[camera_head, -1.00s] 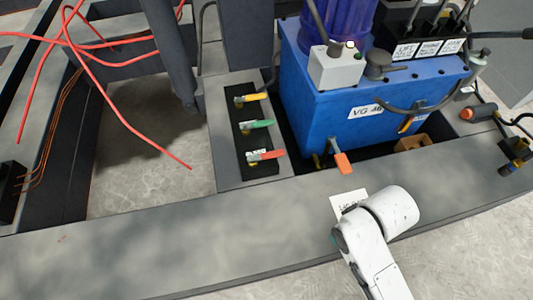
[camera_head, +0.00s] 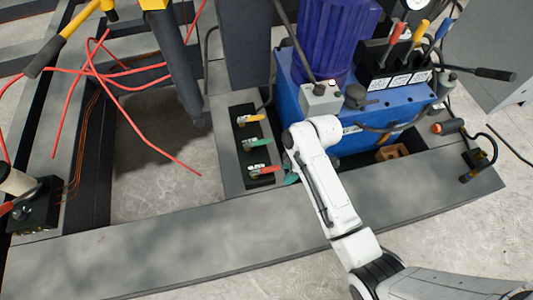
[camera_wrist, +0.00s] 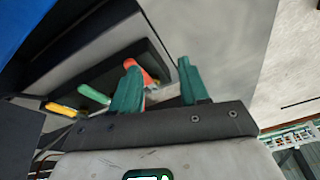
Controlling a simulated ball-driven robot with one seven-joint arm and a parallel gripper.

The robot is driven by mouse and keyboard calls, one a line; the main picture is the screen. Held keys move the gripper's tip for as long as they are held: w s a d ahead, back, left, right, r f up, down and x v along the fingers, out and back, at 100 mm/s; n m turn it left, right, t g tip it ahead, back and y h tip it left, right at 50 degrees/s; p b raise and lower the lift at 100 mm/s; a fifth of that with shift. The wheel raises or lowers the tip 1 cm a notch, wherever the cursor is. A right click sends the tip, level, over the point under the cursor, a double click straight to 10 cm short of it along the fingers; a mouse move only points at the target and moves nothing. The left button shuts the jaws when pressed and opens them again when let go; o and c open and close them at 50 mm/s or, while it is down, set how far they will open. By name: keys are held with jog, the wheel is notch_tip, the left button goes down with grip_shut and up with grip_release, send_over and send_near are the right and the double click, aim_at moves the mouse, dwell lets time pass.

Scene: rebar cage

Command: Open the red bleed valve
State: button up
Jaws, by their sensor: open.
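The red valve handle (camera_head: 265,169) is the nearest of three levers on a black strip, below a green lever (camera_head: 258,142) and a yellow lever (camera_head: 251,119). It points to the right. My gripper (camera_head: 291,173) is at the right end of the red handle, its teal fingers partly hidden by my arm. In the wrist view, my gripper (camera_wrist: 158,67) is open, with a finger on each side. The red handle (camera_wrist: 149,74) shows just right of the left finger, which partly covers it. Contact cannot be told.
The blue power unit (camera_head: 287,97) stands right behind my gripper, with a grey box (camera_head: 320,98) and levers on top. Red cables (camera_head: 120,95) hang at the left. A grey beam (camera_head: 190,243) runs across the front. My arm hides the unit's lower front.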

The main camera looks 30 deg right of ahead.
aim_at(264, 170)
jog(key=w+r+n+y+p, duration=0.1)
jog(key=w+r+n+p, duration=0.25)
jog(key=w+r, duration=0.2)
jog(key=b+x, duration=0.3)
jog(key=x, duration=0.8)
jog(key=shift+w+a+b, duration=0.15)
jog(key=shift+a+b, duration=0.1)
jog(key=shift+b, duration=0.15)
grip_shut()
